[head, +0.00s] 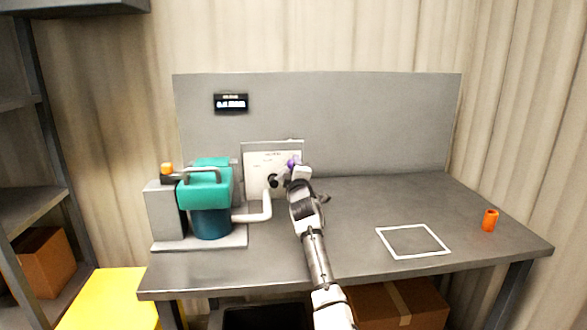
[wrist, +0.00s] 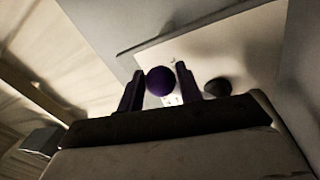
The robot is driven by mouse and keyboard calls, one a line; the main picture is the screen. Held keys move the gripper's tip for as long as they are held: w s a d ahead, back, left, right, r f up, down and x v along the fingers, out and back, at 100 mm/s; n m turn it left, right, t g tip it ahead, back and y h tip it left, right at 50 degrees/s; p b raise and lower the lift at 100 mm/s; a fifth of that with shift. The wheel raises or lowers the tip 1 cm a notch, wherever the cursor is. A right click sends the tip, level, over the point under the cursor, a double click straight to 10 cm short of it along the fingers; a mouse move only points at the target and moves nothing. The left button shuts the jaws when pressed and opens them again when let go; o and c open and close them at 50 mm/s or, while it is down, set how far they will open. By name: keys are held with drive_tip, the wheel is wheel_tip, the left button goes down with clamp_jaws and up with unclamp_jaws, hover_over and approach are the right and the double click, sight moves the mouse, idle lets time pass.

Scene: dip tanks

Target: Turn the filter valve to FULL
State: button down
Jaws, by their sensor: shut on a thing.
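The filter valve sits on a pale panel (head: 257,163) that stands against the grey backboard. Its purple ball-shaped knob (wrist: 160,80) is between my two fingertips in the wrist view. My gripper (head: 295,164) is at the panel's right side in the head view and is shut on this knob. A dark round hub (head: 273,181) shows on the panel, left of my gripper; a dark round part (wrist: 217,87) also shows right of the fingers in the wrist view. The panel's lettering is too small to read. My wrist hides part of the panel.
A teal tank (head: 211,222) with a pale pipe (head: 262,208) stands left of my arm. A small dark display (head: 231,103) hangs on the backboard. An orange cylinder (head: 490,220) stands at the table's right, beside a white square outline (head: 391,249). The right tabletop is mostly clear.

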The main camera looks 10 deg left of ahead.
drive_tip(key=shift+s+a, duration=0.1)
drive_tip(key=shift+a, duration=0.4)
drive_tip(key=c, duration=1)
unclamp_jaws()
drive_tip(key=shift+a, duration=0.1)
drive_tip(key=shift+o, duration=0.2)
drive_tip(key=shift+d, duration=0.3)
drive_tip(key=shift+s+d+f, duration=0.15)
drive_tip(key=shift+s, duration=0.05)
drive_tip(key=b+v, duration=0.3)
drive_tip(key=v, duration=1)
drive_tip(key=shift+s, duration=0.15)
